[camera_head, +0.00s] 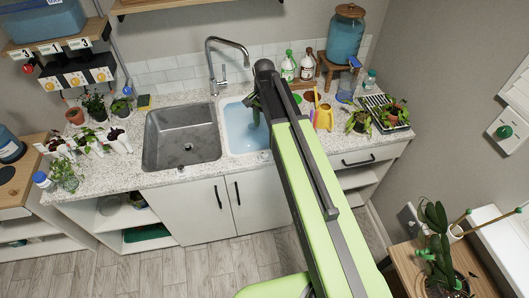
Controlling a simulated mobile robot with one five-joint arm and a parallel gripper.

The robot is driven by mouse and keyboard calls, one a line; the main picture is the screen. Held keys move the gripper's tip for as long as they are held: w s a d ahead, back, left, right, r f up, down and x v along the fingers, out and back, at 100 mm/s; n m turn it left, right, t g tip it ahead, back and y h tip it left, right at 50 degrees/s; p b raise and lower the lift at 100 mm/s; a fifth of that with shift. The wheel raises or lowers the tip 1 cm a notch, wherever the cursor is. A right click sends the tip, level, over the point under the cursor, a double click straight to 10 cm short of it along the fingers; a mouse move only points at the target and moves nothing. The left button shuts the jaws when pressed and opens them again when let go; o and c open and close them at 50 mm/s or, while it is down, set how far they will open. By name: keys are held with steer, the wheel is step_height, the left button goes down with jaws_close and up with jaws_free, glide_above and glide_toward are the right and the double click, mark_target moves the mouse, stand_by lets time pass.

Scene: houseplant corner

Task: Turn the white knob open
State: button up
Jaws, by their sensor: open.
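I cannot make out a white knob for certain in this view. The wall panel (506,133) at the right edge is white with a round green knob (503,132). My gripper (254,106) is open, small and dark, over the blue basin (242,136), apart from these. My green arm hides part of the counter and cabinets.
The counter (122,178) holds a grey sink (180,137), a tap (222,72), bottles (306,65), a yellow watering can (323,115) and several plants. A blue water jar (345,35) stands on a wooden stand. A plant table (406,257) is at lower right. Floor at left is clear.

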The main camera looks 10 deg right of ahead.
mark_target(264, 153)
step_height(264, 153, down, 17)
steer(key=b, duration=1.6)
steer(key=shift+r, duration=0.15)
steer(key=shift+r, duration=0.1)
jaws_close()
